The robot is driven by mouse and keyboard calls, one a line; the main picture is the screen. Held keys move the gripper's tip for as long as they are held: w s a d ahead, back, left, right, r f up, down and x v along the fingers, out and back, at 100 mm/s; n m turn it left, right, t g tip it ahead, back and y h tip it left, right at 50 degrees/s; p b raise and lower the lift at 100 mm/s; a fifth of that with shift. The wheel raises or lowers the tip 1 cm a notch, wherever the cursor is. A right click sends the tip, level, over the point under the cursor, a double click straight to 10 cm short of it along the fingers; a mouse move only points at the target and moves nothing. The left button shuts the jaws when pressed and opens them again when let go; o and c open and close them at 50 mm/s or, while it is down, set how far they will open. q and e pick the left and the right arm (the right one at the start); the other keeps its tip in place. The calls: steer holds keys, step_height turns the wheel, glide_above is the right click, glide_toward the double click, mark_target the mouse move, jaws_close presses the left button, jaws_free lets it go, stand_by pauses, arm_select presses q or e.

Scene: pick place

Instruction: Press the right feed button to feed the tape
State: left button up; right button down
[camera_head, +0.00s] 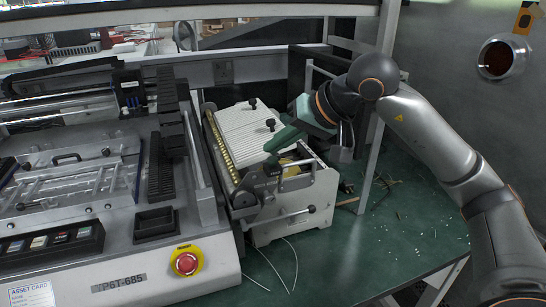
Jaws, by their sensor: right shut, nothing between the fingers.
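A tape feeder unit (238,134) with a white ribbed top and black knobs stands on the green table, right of a large machine. Its front has a grey plate, a lever and a round dark part. My right gripper (272,148) reaches in from the right, with its green tip pointing down-left over the front part of the feeder. It is shut and empty. The tip is close above the feeder; I cannot tell whether it touches. I cannot make out the right feed button; the gripper may hide it. My left gripper is not in view.
The large machine (120,268) fills the left, with a red emergency stop (186,262) and a row of buttons (50,241) on its front. A metal post stands behind my right arm. The green table (400,225) right of the feeder is mostly clear, with small scraps; thin white wires lie in front.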

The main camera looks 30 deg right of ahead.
steer(key=shift+f, duration=0.2)
stand_by(0.4)
steer(key=shift+f+b, duration=0.3)
steer(key=shift+b, duration=0.15)
steer(key=shift+f, duration=0.15)
stand_by(0.4)
steer(key=shift+r+p, duration=0.55)
steer(key=shift+r, duration=0.1)
